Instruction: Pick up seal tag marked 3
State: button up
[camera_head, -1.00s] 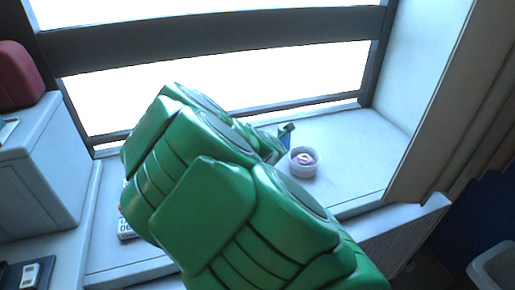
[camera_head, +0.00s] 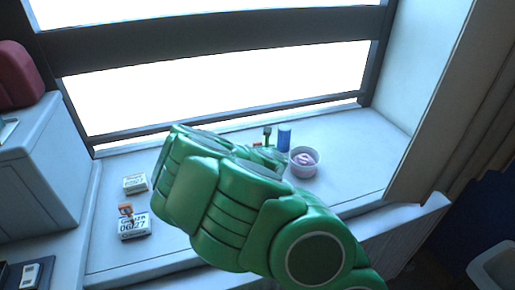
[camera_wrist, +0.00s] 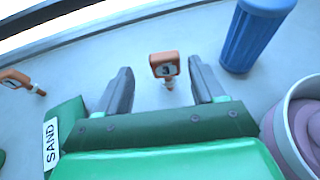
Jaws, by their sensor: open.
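The orange seal tag marked 3 (camera_wrist: 164,66) stands on the pale ledge in the wrist view, its numbered face towards the camera and a short stem below. My gripper (camera_wrist: 163,84) is open, one dark finger on each side of the tag. The right finger is closer to it in the picture, and I see no contact. In the head view my green arm covers most of this spot. Another orange tag (camera_wrist: 14,78) is at the left edge of the wrist view, its number unreadable.
A blue ribbed cylinder (camera_wrist: 252,38) stands right of the tag. A white bowl (camera_wrist: 289,132) with pink contents is close by my gripper's right side. A green item labelled SAND (camera_wrist: 50,143) is at left.

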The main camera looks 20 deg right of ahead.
aim_at(258, 144)
jog(key=shift+w+d+f, duration=0.15)
jog(key=shift+w+d, duration=0.05)
jog(key=shift+w, duration=0.45)
jog(key=shift+w+d+f, duration=0.1)
jog(key=shift+w+d, duration=0.05)
jog(key=shift+w, duration=0.55)
jog(key=shift+w+d+f, duration=0.15)
jog(key=shift+w+d, duration=0.05)
jog(key=shift+w, duration=0.45)
jog(key=shift+w+d+f, duration=0.15)
jog(key=shift+w+f, duration=0.15)
jog(key=shift+w, duration=0.3)
jog(key=c, duration=1)
jog(key=shift+r, duration=0.15)
jog(key=shift+c, duration=0.2)
notch_tip(258, 144, up, 10)
